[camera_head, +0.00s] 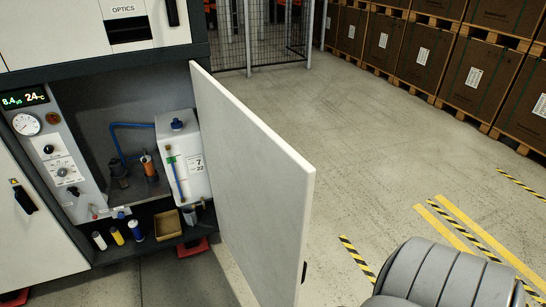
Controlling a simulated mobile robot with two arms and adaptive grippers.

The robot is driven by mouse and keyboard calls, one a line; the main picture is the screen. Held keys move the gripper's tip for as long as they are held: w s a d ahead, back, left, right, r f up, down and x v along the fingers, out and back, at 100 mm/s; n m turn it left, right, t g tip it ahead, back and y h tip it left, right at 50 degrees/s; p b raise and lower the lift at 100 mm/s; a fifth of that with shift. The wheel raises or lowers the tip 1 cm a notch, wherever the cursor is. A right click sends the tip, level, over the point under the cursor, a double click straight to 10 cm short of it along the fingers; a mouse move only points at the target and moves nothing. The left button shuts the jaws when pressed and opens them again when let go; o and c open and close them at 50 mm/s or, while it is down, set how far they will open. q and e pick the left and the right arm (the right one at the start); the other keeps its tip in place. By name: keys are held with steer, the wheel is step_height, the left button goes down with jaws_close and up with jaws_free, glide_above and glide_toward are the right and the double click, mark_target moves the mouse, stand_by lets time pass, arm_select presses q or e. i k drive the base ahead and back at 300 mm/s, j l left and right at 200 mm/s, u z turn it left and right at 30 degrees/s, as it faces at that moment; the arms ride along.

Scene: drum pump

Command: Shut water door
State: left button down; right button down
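The water door (250,165) is a large white panel standing wide open. Its hinge side meets the cabinet at the right of the opening, and its free edge points out toward me. A small dark handle (304,272) sits low on that free edge. The cabinet (150,55) behind it is open, showing a white tank (195,172) with a blue cap, blue tubing and a gauge panel (50,150). Neither of my grippers shows. A grey ribbed part at the bottom right appears to be mine.
Several small bottles (117,237) and a yellow-brown box (167,223) stand on the cabinet's lower shelf. The concrete floor (355,140) right of the door is clear. Stacked brown crates (420,50) and a mesh fence (265,35) stand at the back. Yellow floor markings (470,235) lie at the right.

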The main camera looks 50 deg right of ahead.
mark_target(262, 189)
steer(key=l, duration=0.7)
steer(key=k+l+u, duration=0.1)
steer(key=l, duration=0.6)
steer(key=l+u, duration=0.1)
steer(key=l, duration=0.55)
steer(key=k, duration=0.05)
